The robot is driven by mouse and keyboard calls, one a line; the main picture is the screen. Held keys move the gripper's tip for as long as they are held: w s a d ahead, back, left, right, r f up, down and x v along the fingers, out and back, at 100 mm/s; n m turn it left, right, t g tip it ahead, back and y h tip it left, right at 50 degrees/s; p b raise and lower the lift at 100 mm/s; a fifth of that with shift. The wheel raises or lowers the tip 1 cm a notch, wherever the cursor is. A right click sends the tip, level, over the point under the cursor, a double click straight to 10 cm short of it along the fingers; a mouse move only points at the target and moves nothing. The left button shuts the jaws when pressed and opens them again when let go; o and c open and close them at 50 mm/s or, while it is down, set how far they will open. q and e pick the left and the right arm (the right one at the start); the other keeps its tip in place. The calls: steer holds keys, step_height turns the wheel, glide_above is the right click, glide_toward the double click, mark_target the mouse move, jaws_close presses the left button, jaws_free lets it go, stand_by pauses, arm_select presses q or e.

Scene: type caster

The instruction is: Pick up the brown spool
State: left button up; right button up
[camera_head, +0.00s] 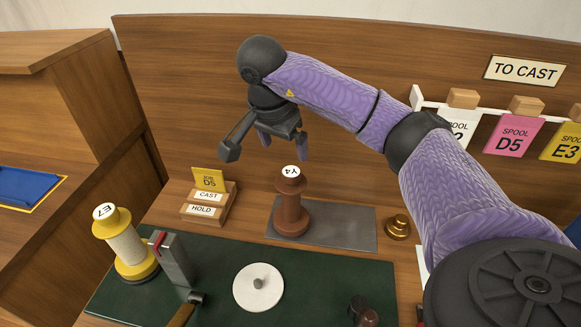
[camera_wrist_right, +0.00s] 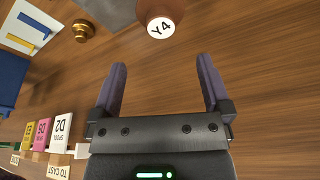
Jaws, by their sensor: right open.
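The brown spool (camera_head: 292,207) stands upright on a grey plate (camera_head: 345,223) in the head view. Its white top label reads Y4. In the right wrist view the spool (camera_wrist_right: 161,14) shows only in part at the top edge, beyond the fingertips. My right gripper (camera_head: 280,150) is above the spool and a little to its left in the head view. Its fingers are apart with nothing between them, as the right wrist view (camera_wrist_right: 161,75) also shows. It does not touch the spool. My left gripper is not in view.
A yellow spool (camera_head: 110,225) marked E7 stands at the left by a grey metal block (camera_head: 172,262). A white disc (camera_head: 258,288) lies on the green mat (camera_head: 325,280). A card holder (camera_head: 208,205) and a brass knob (camera_head: 397,227) flank the plate. The wooden back panel is close behind.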

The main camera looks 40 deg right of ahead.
mark_target(291, 172)
steer(key=b+x, duration=0.1)
steer(key=x, duration=0.8)
steer(key=shift+d+b, duration=0.1)
steer(key=shift+b, duration=0.25)
steer(key=shift+w+r, duration=0.1)
jaws_close()
